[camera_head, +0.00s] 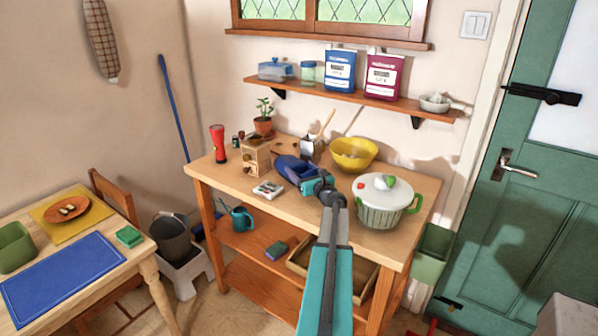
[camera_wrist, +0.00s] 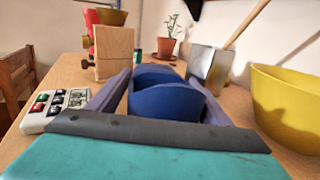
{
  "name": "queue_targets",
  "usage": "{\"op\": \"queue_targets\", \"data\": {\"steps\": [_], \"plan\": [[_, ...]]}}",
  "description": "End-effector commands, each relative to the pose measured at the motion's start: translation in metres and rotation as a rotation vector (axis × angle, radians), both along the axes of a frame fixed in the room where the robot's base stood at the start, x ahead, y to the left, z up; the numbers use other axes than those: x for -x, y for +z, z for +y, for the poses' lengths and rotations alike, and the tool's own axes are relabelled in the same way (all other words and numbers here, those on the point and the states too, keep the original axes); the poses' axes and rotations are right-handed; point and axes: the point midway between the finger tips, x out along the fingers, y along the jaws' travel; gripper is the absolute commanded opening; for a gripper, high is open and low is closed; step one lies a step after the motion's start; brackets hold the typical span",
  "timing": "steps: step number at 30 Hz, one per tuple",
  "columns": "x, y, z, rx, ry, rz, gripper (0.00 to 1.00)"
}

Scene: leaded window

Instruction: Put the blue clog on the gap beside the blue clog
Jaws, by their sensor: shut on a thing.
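A blue clog (camera_head: 291,167) is held at the top of the wooden workbench (camera_head: 216,178), between the wooden box and the white-lidded pot. My gripper (camera_head: 303,177) is shut on it. In the wrist view, the two fingers lie along either side of the blue clog (camera_wrist: 165,106), its rounded near end facing the camera. I cannot tell whether it touches the bench top. Its underside is hidden. I cannot make out a second blue clog or a gap beside one in either view.
A potted plant (camera_head: 263,126) stands behind. The bench's lower shelf (camera_head: 240,240) has some bare room.

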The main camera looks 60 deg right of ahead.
Motion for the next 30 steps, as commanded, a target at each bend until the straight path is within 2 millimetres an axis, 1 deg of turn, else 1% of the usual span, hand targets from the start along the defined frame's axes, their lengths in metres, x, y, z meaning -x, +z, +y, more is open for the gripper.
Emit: {"op": "queue_targets", "data": {"steps": [6, 7, 9, 10, 22, 30], "plan": [[0.000, -0.001, 0.000, 0.000, 0.000, -0.001, 0.23], [0.000, -0.001, 0.000, 0.001, 0.000, 0.000, 0.78], [0.000, -0.001, 0.000, 0.001, 0.000, 0.000, 0.89], [0.000, -0.001, 0.000, 0.001, 0.000, 0.000, 0.91], [0.000, 0.001, 0.000, 0.001, 0.000, 0.000, 0.91], [0.015, -0.001, 0.010, 0.002, -0.001, 0.001, 0.91]]}}
